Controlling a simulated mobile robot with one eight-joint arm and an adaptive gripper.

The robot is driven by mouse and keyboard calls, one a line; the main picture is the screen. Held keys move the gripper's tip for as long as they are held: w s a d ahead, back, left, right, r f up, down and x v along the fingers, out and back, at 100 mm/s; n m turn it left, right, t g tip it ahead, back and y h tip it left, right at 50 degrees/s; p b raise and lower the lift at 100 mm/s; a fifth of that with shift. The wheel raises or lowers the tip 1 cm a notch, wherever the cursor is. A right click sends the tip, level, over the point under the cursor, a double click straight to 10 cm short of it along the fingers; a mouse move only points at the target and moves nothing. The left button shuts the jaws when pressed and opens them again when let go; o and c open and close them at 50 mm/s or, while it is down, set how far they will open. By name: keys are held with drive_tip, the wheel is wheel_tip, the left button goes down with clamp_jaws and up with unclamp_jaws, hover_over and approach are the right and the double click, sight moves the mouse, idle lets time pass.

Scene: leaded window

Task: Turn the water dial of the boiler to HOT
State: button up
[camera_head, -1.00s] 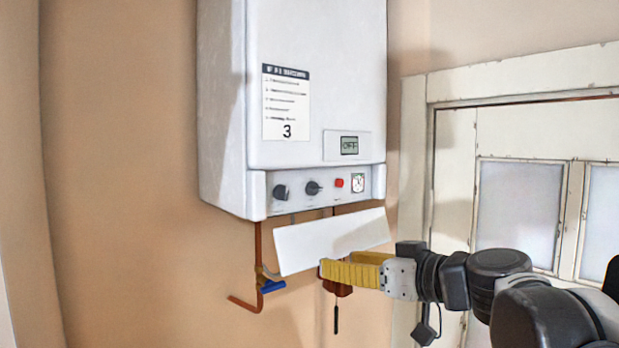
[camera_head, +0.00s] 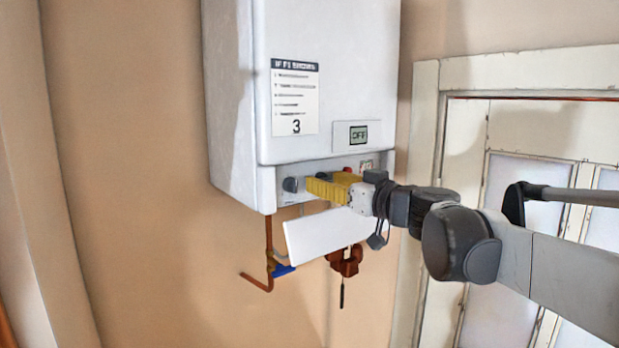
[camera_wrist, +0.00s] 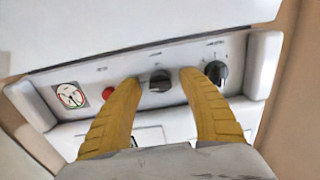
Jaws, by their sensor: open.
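The white boiler (camera_head: 330,80) hangs on the wall, and its display (camera_head: 358,135) reads OFF. Its control strip has two dark dials, a red button and a gauge. In the head view the left dial (camera_head: 291,184) shows just beyond my yellow fingertips; my gripper (camera_head: 316,187) hides the other dial. In the wrist view, where left-right order is reversed, my open gripper (camera_wrist: 158,79) has one finger on each side of the middle dial (camera_wrist: 160,83). The end dial (camera_wrist: 216,72) is just right of the right fingertip. Contact cannot be told, and the dial labels are too small to read.
A white flap (camera_head: 325,236) hangs below the strip, under my gripper. Lower are a copper pipe (camera_head: 269,240), a blue valve handle (camera_head: 284,270) and a red-brown fitting (camera_head: 345,262). The red button (camera_wrist: 108,92) and gauge (camera_wrist: 70,95) lie left of my fingers. A window frame (camera_head: 455,120) stands right.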

drive_tip(key=shift+w+a, duration=0.15)
drive_tip(key=shift+w, duration=0.05)
clamp_jaws()
